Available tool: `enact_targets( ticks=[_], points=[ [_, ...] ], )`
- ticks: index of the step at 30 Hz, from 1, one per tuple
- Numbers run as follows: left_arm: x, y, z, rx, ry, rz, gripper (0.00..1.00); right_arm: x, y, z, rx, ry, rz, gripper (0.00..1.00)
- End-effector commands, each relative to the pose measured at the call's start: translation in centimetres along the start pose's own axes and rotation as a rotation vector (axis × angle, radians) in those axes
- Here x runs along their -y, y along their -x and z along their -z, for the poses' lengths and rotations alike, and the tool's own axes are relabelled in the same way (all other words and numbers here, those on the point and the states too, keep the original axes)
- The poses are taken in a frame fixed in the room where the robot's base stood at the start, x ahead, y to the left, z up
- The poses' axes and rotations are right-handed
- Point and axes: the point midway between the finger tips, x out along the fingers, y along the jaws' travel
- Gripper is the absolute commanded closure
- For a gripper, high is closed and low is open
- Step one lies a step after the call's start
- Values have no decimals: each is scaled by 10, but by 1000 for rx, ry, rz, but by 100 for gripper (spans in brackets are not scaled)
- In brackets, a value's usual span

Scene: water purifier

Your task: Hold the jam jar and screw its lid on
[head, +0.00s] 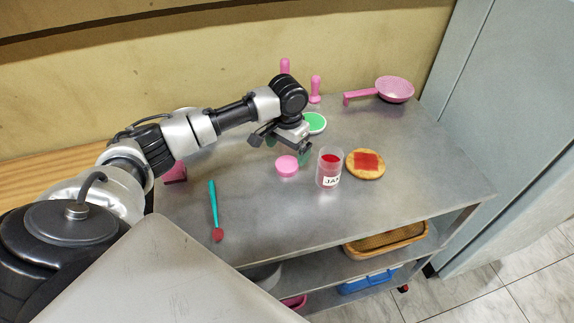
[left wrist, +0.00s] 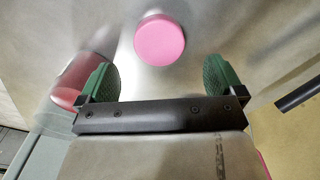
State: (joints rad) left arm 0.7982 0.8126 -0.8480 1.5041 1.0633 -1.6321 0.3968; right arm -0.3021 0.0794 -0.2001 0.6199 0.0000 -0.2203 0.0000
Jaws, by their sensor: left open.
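The jam jar (head: 328,170) stands upright and open on the metal table, with red jam inside and a white label. Its pink lid (head: 287,166) lies flat on the table just left of the jar. In the left wrist view the lid (left wrist: 159,39) lies ahead of the fingers, centred between them and apart from them. The jar (left wrist: 75,84) is partly hidden behind a finger there. My left gripper (head: 279,146) is open and empty, above the table just behind the lid; its green finger pads (left wrist: 161,80) are spread wide. My right gripper is not in view.
A bread slice with red jam (head: 365,164) lies right of the jar. A teal spreader with a red tip (head: 213,208) lies at left. A green-and-white round item (head: 314,123), pink upright items (head: 315,90) and a pink pan (head: 394,89) are behind. The front middle is clear.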

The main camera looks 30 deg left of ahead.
Motion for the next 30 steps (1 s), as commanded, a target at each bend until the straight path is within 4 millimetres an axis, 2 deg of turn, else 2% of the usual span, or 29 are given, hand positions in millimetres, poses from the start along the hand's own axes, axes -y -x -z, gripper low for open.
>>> enact_targets(
  ticks=[5, 15, 27, 30],
  points=[
    [0, -4, -1, 1, 0, 0, 3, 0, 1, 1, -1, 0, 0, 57],
    [-1, -48, -7, 1, 1, 1, 3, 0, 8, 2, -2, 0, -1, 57],
    [-1, -52, -7, 0, 0, 1, 3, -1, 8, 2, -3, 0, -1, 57],
    [-1, -52, -7, 0, 0, 1, 19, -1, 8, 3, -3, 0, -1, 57]
  ],
)
